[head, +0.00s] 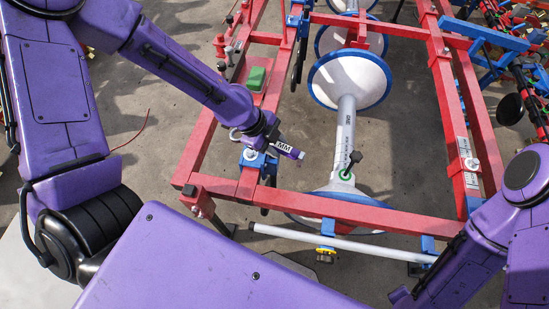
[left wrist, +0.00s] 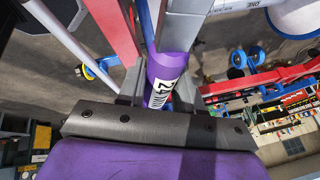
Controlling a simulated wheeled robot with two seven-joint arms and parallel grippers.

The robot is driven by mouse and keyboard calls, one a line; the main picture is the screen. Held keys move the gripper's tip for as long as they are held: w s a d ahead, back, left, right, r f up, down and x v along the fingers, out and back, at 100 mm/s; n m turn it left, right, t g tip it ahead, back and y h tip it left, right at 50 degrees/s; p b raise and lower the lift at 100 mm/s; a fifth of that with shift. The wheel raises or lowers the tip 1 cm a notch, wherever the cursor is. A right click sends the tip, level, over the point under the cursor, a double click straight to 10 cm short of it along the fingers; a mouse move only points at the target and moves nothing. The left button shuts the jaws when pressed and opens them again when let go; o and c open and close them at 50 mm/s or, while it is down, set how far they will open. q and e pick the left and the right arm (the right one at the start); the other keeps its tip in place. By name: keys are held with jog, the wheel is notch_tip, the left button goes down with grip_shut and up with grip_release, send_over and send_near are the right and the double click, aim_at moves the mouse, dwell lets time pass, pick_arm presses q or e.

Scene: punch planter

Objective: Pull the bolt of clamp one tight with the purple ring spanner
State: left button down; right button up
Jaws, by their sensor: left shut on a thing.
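The purple spanner (head: 289,149) has a white size label and sticks out to the right of my left gripper (head: 272,140). In the left wrist view its purple handle (left wrist: 172,66), marked 24 MM, stands between the jaws of my left gripper (left wrist: 160,98), which is shut on it. The spanner's ring end cannot be made out. A blue clamp (head: 252,158) with a pale bolt sits on the red frame just below the left gripper. I cannot read a clamp number. My right arm is at the right edge; its gripper does not show.
The red frame (head: 330,208) surrounds a grey shaft (head: 345,135) and white discs with blue rims (head: 352,78). A pale bar (head: 340,243) lies along the near side. A green block (head: 256,78) sits on the left beam. Bare floor (head: 150,115) shows at left.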

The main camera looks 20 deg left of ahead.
pick_arm(q)
jog(key=s+m, duration=0.1)
jog(key=s+f+m+g, duration=0.1)
jog(key=m, duration=0.1)
jog(key=s+d+f+m+g, duration=0.1)
jog(key=shift+f+m+h, duration=0.1)
jog(key=shift+m+h, duration=0.2)
jog(key=shift+m, duration=0.1)
jog(key=shift+s, duration=0.1)
notch_tip(320, 180, down, 4)
jog(key=b, duration=0.2)
jog(key=shift+a+f+b, duration=0.1)
jog(key=shift+f+b, duration=0.05)
jog(key=shift+b, duration=0.25)
